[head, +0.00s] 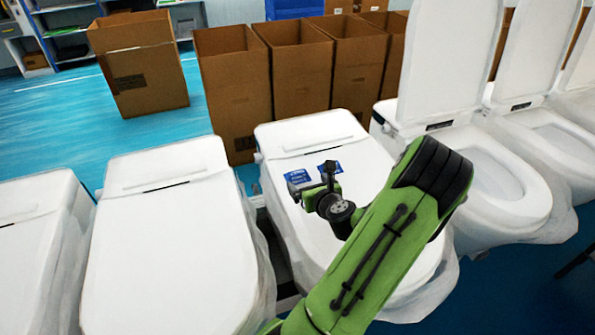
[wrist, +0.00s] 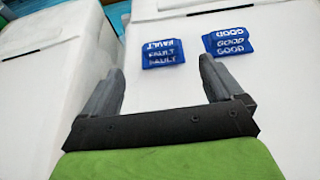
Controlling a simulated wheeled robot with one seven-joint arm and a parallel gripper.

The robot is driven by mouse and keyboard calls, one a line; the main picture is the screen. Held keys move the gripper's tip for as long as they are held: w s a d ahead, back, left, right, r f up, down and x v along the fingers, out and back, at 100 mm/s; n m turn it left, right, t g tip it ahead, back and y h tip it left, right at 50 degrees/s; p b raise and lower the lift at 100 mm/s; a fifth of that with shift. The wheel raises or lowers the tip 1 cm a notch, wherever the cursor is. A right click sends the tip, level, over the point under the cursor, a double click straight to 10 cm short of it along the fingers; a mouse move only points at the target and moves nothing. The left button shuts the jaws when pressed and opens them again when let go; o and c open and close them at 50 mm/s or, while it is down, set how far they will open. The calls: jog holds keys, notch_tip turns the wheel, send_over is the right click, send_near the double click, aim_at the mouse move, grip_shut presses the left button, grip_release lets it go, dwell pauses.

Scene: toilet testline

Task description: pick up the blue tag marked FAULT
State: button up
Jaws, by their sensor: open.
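The blue tag marked FAULT (wrist: 162,54) lies flat on the closed white lid (wrist: 165,25) of a toilet. A second blue tag, marked GOOD (wrist: 229,42), lies to its right. In the head view the FAULT tag (head: 298,176) is the left one and the GOOD tag (head: 330,167) is partly covered by my gripper. My gripper (wrist: 160,68) is open and empty, with its fingers pointing toward the FAULT tag from the near side. The tag shows beyond and between the fingertips, and I see no contact.
Closed toilets (head: 165,240) stand to the left, and toilets with raised lids (head: 450,65) stand to the right. Several open cardboard boxes (head: 232,85) stand behind the row.

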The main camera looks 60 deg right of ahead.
aim_at(298, 173)
jog(key=x, duration=0.9)
jog(key=shift+p, duration=0.35)
jog(key=shift+s+a, duration=0.1)
jog(key=shift+s, duration=0.05)
jog(key=c, duration=0.8)
jog(key=shift+r, duration=0.1)
jog(key=shift+c, duration=0.2)
